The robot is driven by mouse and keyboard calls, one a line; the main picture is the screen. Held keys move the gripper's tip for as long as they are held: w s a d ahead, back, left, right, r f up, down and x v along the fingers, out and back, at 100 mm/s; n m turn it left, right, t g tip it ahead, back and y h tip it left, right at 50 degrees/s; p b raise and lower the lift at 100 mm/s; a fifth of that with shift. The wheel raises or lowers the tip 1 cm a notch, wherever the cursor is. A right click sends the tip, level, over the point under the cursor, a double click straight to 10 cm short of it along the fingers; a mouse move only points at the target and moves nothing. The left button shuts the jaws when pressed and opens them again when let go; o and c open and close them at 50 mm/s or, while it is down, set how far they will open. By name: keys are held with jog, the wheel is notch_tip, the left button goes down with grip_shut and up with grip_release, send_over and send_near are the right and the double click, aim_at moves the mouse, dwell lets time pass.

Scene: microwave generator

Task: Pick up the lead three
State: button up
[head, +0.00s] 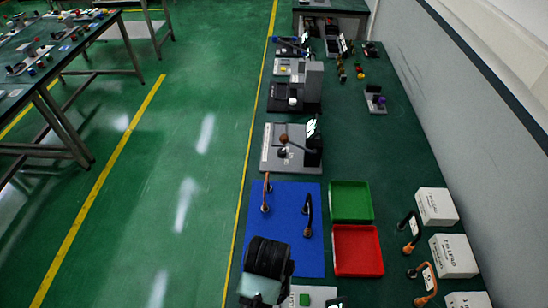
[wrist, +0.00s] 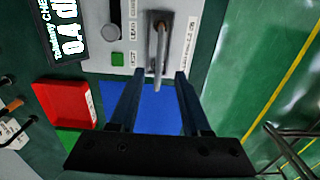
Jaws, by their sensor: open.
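In the wrist view my gripper (wrist: 156,78) is open, with its two dark fingers apart. A thin brownish-grey lead (wrist: 160,50) stands at a white and grey tester panel (wrist: 185,45), and its near end shows between the fingertips. I see no finger contact with it, and the depth between them is hard to judge. In the head view an orange-ended lead (head: 266,195) and a dark lead (head: 307,212) are on the blue mat (head: 290,250). Two more leads (head: 410,229) (head: 425,280) are beside the white boxes. I cannot tell which is numbered three.
A green tray (head: 351,187) and a red tray (head: 340,270) lie right of the mat. White boxes (head: 437,206) (head: 454,256) line the wall side. A grey device (head: 278,158) stands beyond the mat. A display (wrist: 66,32) stands beside the tester. My arm partly covers the mat's near end.

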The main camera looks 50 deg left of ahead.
notch_tip(320, 180, down, 3)
jog(key=shift+d, duration=0.1)
jog(key=shift+s+d+f+p, duration=0.15)
jog(key=shift+f+p, duration=0.25)
jog(key=shift+f, duration=0.9)
jog(key=shift+s+d+f+p, duration=0.1)
jog(key=shift+d+f+p, duration=0.2)
jog(key=shift+f, duration=1)
jog(key=shift+a, duration=0.1)
grip_shut()
